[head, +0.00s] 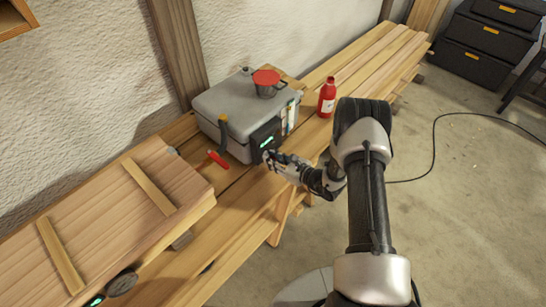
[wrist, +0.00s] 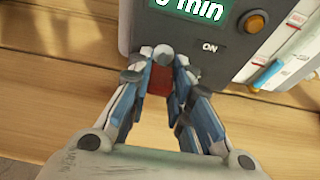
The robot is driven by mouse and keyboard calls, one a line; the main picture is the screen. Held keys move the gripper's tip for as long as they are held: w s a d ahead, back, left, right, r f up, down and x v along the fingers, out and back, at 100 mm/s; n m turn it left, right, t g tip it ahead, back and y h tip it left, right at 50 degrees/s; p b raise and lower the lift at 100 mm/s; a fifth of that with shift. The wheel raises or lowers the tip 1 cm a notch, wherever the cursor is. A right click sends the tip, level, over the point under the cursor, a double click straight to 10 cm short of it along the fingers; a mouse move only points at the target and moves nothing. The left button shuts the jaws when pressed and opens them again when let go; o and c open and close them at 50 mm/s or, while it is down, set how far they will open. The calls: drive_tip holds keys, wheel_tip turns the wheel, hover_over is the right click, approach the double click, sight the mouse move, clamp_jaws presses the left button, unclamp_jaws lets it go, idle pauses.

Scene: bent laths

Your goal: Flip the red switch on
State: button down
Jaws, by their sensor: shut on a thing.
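The grey box (head: 240,95) on the bench has a dark control panel (head: 264,134) on its front. In the wrist view the panel (wrist: 210,70) shows a lit green display (wrist: 195,8) and an "ON" label (wrist: 210,47). My gripper (head: 267,157) is at the panel's lower front. In the wrist view my gripper (wrist: 159,70) has its fingertips close together at the panel's lower left, shut on the red switch (wrist: 158,82). Only a small red part shows between the fingers. The fingers hide the rest, so I cannot tell the switch's position.
An orange button (wrist: 255,21) and a blue-and-orange lever (wrist: 267,72) are right of the display. A red-handled tool (head: 218,159) lies left of my gripper. Planks (head: 110,215) fill the left bench.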

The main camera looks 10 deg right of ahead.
drive_tip(key=shift+r+g+h+p, duration=0.4)
drive_tip(key=shift+g+h+p, duration=0.2)
drive_tip(key=shift+g+p, duration=0.15)
drive_tip(key=c, duration=1.4)
unclamp_jaws()
drive_tip(key=shift+c, duration=0.2)
drive_tip(key=v, duration=1.2)
